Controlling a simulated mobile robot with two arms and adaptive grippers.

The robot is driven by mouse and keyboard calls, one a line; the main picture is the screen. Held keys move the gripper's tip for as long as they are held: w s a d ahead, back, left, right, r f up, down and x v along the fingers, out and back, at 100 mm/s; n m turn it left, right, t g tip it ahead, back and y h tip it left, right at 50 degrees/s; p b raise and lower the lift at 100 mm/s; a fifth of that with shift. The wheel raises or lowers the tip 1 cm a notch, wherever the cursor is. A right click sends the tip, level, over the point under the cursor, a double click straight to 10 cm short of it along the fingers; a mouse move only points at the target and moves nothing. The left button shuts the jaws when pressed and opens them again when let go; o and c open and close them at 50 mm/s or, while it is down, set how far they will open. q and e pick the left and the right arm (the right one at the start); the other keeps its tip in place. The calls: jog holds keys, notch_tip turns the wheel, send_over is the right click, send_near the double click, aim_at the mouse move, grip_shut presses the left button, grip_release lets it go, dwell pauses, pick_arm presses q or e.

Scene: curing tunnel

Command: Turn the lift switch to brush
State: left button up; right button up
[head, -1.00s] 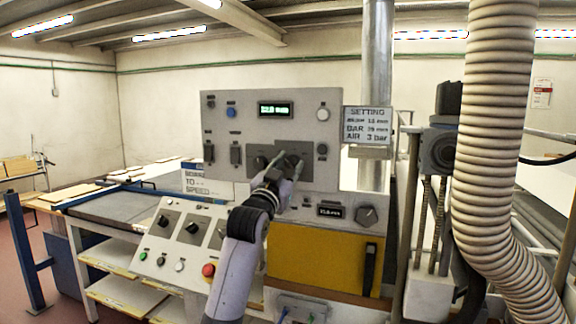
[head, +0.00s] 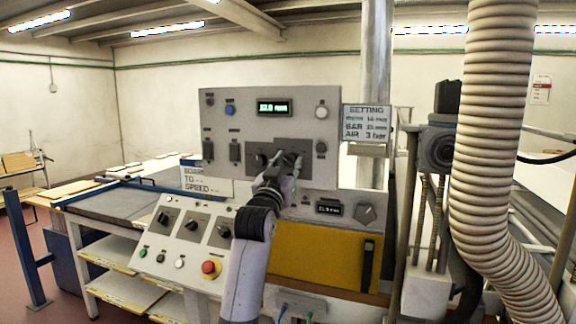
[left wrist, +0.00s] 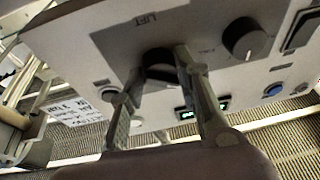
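The lift switch is a dark round knob (left wrist: 160,65) on a dark plate marked LIFT, on the grey upright panel (head: 322,133). My left gripper (head: 290,158) reaches up to this plate from below. In the left wrist view, its two fingers (left wrist: 158,62) stand on either side of the knob, close against it, and look shut on it. The fingers partly cover the knob, so its pointer cannot be read. The word brush cannot be made out. My right gripper is not in view.
A second dark knob (left wrist: 243,38) is beside the lift switch. A green display (head: 273,108) is above. A sloped console (head: 183,240) with a red button (head: 210,267) is below left. A ribbed hose (head: 492,130) and a setting sign (head: 367,123) are at right.

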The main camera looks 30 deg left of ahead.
pick_arm(q)
jog(key=o, duration=0.4)
jog(key=shift+o, duration=0.2)
jog(key=v, duration=1.2)
jog(key=shift+f, duration=0.25)
